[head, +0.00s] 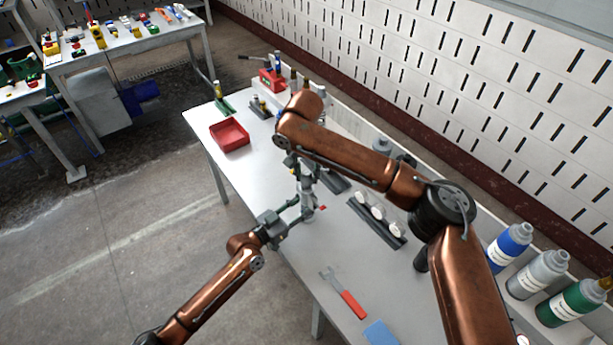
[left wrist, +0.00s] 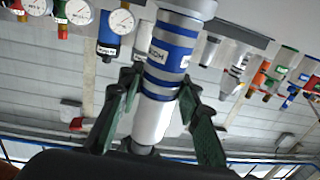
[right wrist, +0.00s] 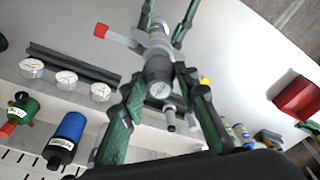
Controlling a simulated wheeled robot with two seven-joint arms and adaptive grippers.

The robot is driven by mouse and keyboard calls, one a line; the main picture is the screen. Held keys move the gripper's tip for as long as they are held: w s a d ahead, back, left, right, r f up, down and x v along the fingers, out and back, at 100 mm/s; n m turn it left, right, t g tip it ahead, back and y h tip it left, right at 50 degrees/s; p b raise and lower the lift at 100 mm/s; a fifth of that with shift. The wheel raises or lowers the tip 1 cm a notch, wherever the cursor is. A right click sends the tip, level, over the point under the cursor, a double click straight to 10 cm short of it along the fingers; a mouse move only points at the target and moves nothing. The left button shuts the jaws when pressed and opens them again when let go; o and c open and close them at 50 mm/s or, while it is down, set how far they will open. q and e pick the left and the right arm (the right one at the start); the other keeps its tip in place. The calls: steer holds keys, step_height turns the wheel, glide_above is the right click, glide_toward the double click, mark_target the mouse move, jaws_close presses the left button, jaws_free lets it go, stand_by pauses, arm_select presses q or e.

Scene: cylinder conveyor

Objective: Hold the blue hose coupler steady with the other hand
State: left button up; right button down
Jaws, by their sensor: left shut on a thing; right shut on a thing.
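My left gripper (head: 299,206) reaches in from the left over the table's middle. In the left wrist view its fingers (left wrist: 160,105) are shut around the blue hose coupler (left wrist: 172,52), a blue-banded cylinder with a pale lower section and grey end. My right gripper (head: 300,165) is just above and behind it. A grey body with a red lever (right wrist: 113,35) lies beyond, by the left gripper's fingers. Whether the held parts are joined cannot be told.
The white table (head: 300,265) holds a red tray (head: 229,134), a dark rack with round gauges (head: 377,219) and a red-handled tool (head: 343,293). Bottles (head: 508,247) stand at the right. My right arm covers part of the table.

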mark_target(307, 173)
steer(key=shift+r, duration=3.9)
arm_select(q)
steer(key=o, duration=1.4)
steer(key=shift+c, duration=0.2)
steer(key=v, duration=1.1)
steer(key=shift+f, duration=0.1)
steer(key=shift+s+a, duration=0.3)
steer(key=shift+a, duration=0.1)
step_height(307, 173, up, 9)
steer(key=p, duration=0.6)
steer(key=shift+s, duration=0.2)
arm_select(e)
step_height(307, 173, up, 5)
